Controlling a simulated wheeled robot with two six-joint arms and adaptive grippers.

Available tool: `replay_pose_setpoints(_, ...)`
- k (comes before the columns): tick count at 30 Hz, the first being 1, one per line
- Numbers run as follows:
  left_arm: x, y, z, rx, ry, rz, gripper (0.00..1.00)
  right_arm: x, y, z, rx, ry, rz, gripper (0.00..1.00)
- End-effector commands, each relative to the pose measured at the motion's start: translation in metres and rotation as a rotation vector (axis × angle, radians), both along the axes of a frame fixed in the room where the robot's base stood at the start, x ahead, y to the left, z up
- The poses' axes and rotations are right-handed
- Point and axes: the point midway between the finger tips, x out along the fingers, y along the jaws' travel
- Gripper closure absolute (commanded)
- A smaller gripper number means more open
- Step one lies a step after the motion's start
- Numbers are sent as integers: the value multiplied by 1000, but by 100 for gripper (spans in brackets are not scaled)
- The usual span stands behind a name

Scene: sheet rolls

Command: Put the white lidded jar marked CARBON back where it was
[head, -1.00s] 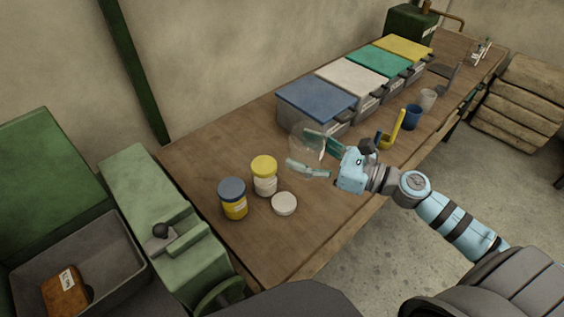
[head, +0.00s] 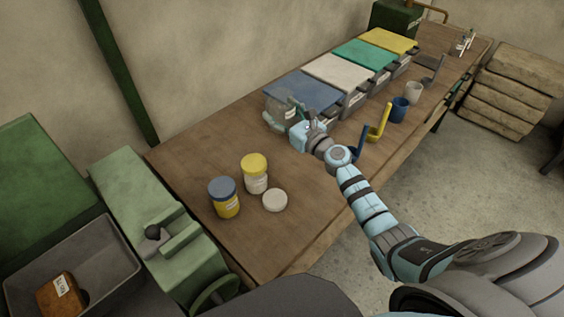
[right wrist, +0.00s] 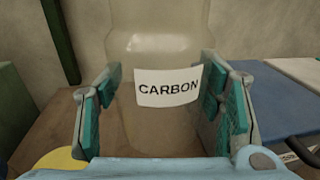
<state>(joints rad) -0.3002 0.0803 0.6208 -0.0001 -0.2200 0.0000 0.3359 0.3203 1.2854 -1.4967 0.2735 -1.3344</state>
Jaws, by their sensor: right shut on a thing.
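The jar marked CARBON (right wrist: 162,120) fills the middle of the right wrist view. It looks clear or translucent rather than white, stands upright and bears a white label; its top is cut off there. My right gripper (head: 285,113) is shut on it, with the teal pads (right wrist: 110,85) at its sides. In the head view the jar (head: 278,104) is at the near left end of the blue-lidded bin, partly hidden by my fingers; I cannot tell whether it touches the table. A loose white round lid (head: 275,200) lies on the table. My left gripper is not in view.
A blue-grey-lidded yellow jar (head: 224,198) and a yellow-lidded whitish jar (head: 255,174) stand near the front. Bins with blue (head: 305,88), white (head: 336,72), green (head: 365,54) and yellow (head: 389,40) lids line the wall. Scoops (head: 379,122) and cups (head: 399,110) stand right. Table (head: 195,150) left is clear.

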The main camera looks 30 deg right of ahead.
Motion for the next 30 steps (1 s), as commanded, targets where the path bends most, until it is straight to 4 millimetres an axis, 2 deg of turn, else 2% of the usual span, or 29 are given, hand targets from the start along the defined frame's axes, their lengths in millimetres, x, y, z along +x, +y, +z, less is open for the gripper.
replay_pose_setpoints(1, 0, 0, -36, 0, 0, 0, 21, 0, 0, -40, 2, 1, 0, 82)
replay_pose_setpoints(3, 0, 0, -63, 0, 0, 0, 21, 0, 0, -71, 2, 2, 0, 82)
replay_pose_setpoints(6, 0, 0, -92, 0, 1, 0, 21, 0, 0, -107, 2, 1, 0, 82)
replay_pose_setpoints(9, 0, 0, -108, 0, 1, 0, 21, 0, 0, -126, 2, 0, 0, 82)
replay_pose_setpoints(14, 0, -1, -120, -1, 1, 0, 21, 0, 0, -142, 2, -1, 1, 82)
replay_pose_setpoints(18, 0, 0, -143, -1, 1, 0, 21, 0, 0, -169, 3, 1, 1, 82)
replay_pose_setpoints(25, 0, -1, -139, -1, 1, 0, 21, 0, 0, -166, 0, -1, 1, 82)
replay_pose_setpoints(30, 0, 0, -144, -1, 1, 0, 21, 0, 0, -171, 0, -1, 1, 82)
